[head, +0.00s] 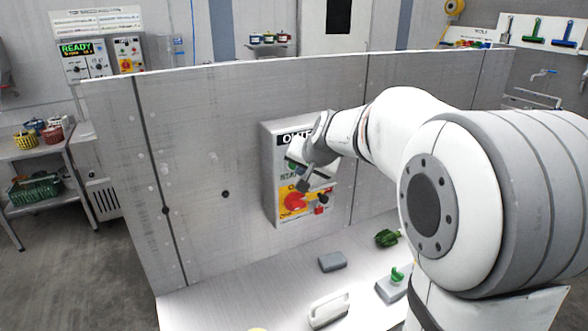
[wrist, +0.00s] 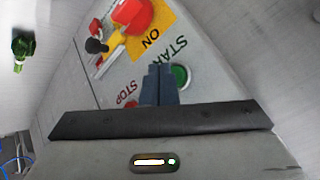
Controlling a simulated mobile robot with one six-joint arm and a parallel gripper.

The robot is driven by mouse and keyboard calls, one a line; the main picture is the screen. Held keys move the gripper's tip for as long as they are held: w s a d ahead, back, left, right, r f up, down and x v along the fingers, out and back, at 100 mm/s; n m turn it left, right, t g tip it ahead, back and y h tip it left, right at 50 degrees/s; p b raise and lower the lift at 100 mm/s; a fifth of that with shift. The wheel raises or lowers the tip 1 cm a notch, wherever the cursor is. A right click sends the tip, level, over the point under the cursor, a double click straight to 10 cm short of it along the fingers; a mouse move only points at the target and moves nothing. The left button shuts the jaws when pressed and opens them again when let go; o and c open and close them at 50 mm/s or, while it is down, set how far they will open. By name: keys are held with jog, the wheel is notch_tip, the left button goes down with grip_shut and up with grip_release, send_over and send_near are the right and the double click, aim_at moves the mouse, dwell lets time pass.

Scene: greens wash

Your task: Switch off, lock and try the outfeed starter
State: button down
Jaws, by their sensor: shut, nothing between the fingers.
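The outfeed starter (head: 268,185) is a grey box on the upright steel panel, its top label partly hidden by my arm. Its red rotary switch (head: 293,202) sits on a yellow plate; the red switch (wrist: 134,14) and the word ON also show in the wrist view. A small red and black piece (head: 321,209) is beside the switch; I cannot tell whether it is a lock. The green start button (wrist: 181,75) is just right of my fingertips. My gripper (head: 302,187) is shut and empty in front of the box face; its closed fingers (wrist: 160,72) partly cover the button area.
On the bench below are a grey block (head: 332,262), a white handled item (head: 329,310), a grey item with a green top (head: 392,288) and a dark green object (head: 387,238). A control panel reading READY (head: 76,49) stands behind left.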

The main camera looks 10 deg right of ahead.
jog(key=shift+d, duration=0.1)
jog(key=s+b, duration=0.1)
jog(key=s+d+b, duration=0.1)
jog(key=s, duration=0.2)
jog(key=shift+s+d+b, duration=0.25)
jog(key=shift+s+b, duration=0.15)
jog(key=shift+s, duration=0.1)
dwell(0.5)
jog(key=s+f+n+g+h, duration=0.1)
jog(key=s+f, duration=0.4)
jog(key=s, duration=0.8)
jog(key=s+f+n+g, duration=0.4)
jog(key=s+f, duration=0.2)
jog(key=s, duration=0.7)
jog(key=shift+s+a+h, duration=0.3)
jog(key=shift+s+h, duration=0.1)
